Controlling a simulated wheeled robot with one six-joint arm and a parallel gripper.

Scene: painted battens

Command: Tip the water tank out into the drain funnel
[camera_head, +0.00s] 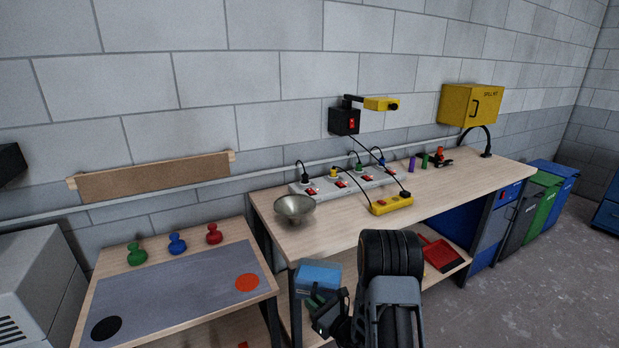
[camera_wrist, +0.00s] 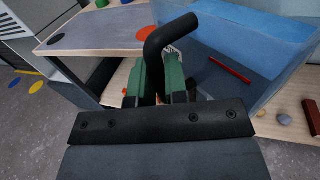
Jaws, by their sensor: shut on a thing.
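The water tank (camera_head: 319,275) is a see-through blue box with a black handle; it also fills the upper right of the wrist view (camera_wrist: 262,48). My gripper (camera_head: 318,301), with green fingers in the wrist view (camera_wrist: 160,82), is shut on the tank's handle (camera_wrist: 168,38). The tank hangs in front of the workbench's near left end, below the top's height in the picture, and looks roughly upright. The drain funnel (camera_head: 295,207) is a metal bowl on the bench top's left end, above and left of the tank in the head view. They are apart.
A power strip (camera_head: 350,181) with plugs and a yellow switch box (camera_head: 391,204) lie right of the funnel on the workbench (camera_head: 460,190). A lower table (camera_head: 180,290) at left holds green, blue and red knobbed pieces. A red dustpan (camera_head: 441,254) is on the lower shelf.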

